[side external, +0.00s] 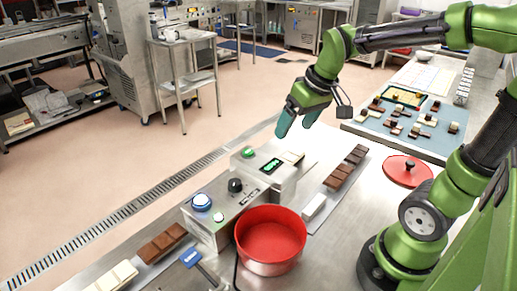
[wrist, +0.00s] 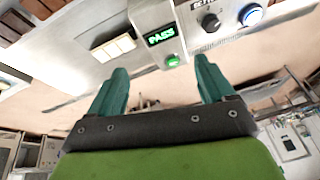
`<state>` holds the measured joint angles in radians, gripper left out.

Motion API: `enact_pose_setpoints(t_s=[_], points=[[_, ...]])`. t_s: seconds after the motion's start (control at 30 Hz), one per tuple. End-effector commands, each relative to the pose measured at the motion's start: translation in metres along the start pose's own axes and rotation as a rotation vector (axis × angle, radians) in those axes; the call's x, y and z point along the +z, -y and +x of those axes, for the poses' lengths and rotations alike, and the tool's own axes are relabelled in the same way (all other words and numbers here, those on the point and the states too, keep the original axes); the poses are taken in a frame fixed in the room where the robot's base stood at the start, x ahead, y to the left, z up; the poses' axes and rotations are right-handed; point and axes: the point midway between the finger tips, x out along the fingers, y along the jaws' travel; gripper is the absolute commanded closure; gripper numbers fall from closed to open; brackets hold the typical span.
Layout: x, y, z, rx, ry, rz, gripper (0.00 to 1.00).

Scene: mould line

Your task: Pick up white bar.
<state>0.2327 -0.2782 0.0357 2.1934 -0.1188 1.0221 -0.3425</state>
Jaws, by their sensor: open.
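My gripper (side external: 297,121) is open and empty, held in the air above and behind the checking machine. In the wrist view its two teal fingers (wrist: 161,70) are spread apart with nothing between them. A cream-white segmented bar (side external: 292,157) lies on the machine's pale top beside the green display. It also shows in the wrist view (wrist: 113,47), left of the "PASS" display. Another white segmented bar (side external: 117,277) lies at the bottom left of the bench. A small plain white block (side external: 314,206) lies in front of the dark bar on the grey strip.
The machine (side external: 236,208) carries a black knob and blue and green buttons. A red bowl (side external: 270,243) stands in front of it. Dark brown bars (side external: 345,170) and a brown bar (side external: 162,243) lie on the bench. A red lid (side external: 405,171) and a blue mat (side external: 398,128) with chocolates are to the right.

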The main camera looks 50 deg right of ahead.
Motion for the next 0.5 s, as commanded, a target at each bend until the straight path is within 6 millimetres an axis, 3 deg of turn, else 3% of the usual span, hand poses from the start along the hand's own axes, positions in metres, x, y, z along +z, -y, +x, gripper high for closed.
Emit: enact_pose_setpoints(t_s=[0.03,0.2,0.5], points=[[-0.016,-0.014,0.010,0.019,0.049,-0.090,0.18],[-0.056,-0.057,0.034,0.023,0.190,-0.500,0.18],[-0.098,-0.113,0.061,-0.112,0.346,-1.231,0.18]])
